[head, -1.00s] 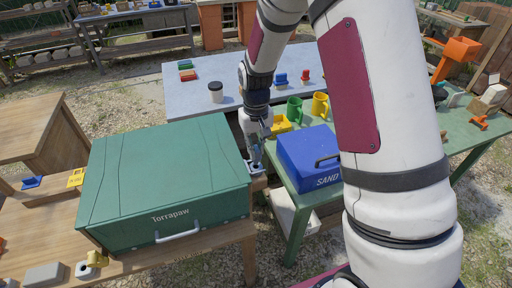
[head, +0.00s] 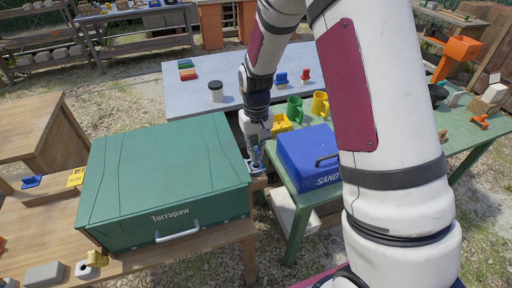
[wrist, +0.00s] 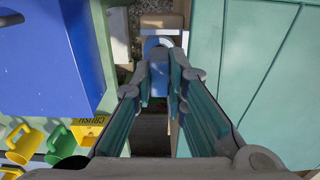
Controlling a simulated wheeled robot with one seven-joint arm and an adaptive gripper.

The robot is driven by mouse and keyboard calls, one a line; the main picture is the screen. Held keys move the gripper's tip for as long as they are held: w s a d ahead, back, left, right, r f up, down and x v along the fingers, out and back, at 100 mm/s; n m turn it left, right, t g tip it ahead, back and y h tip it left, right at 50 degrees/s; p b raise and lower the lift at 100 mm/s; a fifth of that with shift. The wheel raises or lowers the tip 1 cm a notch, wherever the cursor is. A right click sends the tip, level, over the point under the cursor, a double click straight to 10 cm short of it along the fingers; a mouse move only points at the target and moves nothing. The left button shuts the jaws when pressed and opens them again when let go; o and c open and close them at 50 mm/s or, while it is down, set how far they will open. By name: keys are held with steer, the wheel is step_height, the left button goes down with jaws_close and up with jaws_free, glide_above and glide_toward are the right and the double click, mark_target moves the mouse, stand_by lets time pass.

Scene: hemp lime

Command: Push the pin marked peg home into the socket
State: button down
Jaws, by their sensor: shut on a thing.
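My gripper (head: 256,158) points down over the narrow strip of wooden bench between the green case and the blue box. In the wrist view its fingers (wrist: 159,82) are shut on a small blue piece, which I take to be the pin (wrist: 158,88); its marking is not readable. A pale block with a rounded top, seemingly the socket (wrist: 158,42), shows just beyond the fingertips. It also shows in the head view as a small pale block (head: 256,168) under the gripper. The fingers hide the pin's lower end, so I cannot tell how deep it sits.
The green Torrapaw case (head: 165,175) stands close on the left. The blue SAND box (head: 308,158) is close on the right, with green (head: 294,109) and yellow (head: 320,104) mugs behind. Another pale holed block (head: 84,270) lies at the front left.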

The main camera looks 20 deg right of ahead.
steer(key=shift+f+b, duration=0.4)
steer(key=shift+f, duration=1.25)
steer(key=c, duration=1.5)
jaws_free()
steer(key=shift+r, duration=0.1)
step_height(320, 180, up, 11)
steer(key=shift+r, duration=0.45)
